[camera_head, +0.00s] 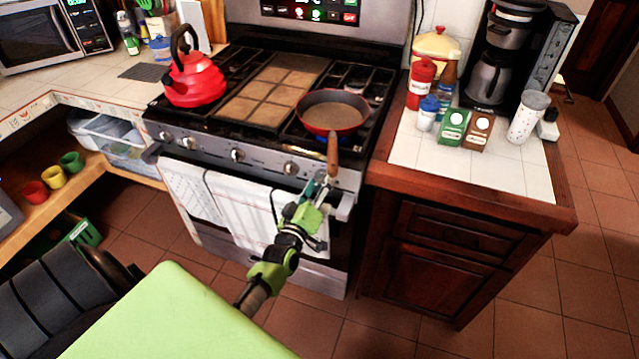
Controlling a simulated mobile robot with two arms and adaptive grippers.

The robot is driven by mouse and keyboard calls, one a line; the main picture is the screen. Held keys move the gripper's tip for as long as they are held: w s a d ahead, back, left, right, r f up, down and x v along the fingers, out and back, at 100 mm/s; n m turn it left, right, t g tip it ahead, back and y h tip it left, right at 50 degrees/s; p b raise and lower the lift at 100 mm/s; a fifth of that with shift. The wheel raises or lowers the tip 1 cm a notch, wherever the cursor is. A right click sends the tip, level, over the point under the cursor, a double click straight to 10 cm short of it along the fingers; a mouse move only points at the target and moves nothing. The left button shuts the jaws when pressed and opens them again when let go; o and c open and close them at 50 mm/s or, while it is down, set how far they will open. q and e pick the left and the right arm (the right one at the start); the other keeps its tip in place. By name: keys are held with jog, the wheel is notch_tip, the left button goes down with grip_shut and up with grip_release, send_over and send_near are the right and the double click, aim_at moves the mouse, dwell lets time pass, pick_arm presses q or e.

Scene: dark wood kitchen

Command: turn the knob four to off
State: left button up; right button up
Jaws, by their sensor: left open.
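The stove (215,141) stands ahead with a row of round silver knobs along its front panel. Knobs show at the far left (165,136), beside it (190,143), near the middle (238,155) and right of the middle (290,168). No knob numbers are readable, and the panel's right end is partly hidden by the pan handle and my gripper. My left gripper (320,186) is open and empty in front of the panel's right part, just below the pan handle and right of the right-of-middle knob. Contact with a knob cannot be told. My right gripper is out of view.
A red pan (334,112) sits on the right burners, its wooden handle (332,155) jutting over the front edge. A red kettle (194,80) stands at the left. Towels (240,205) hang from the oven handle. The right counter (480,170) holds bottles and boxes.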

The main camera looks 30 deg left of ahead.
pick_arm(q)
jog(key=c, duration=1.1)
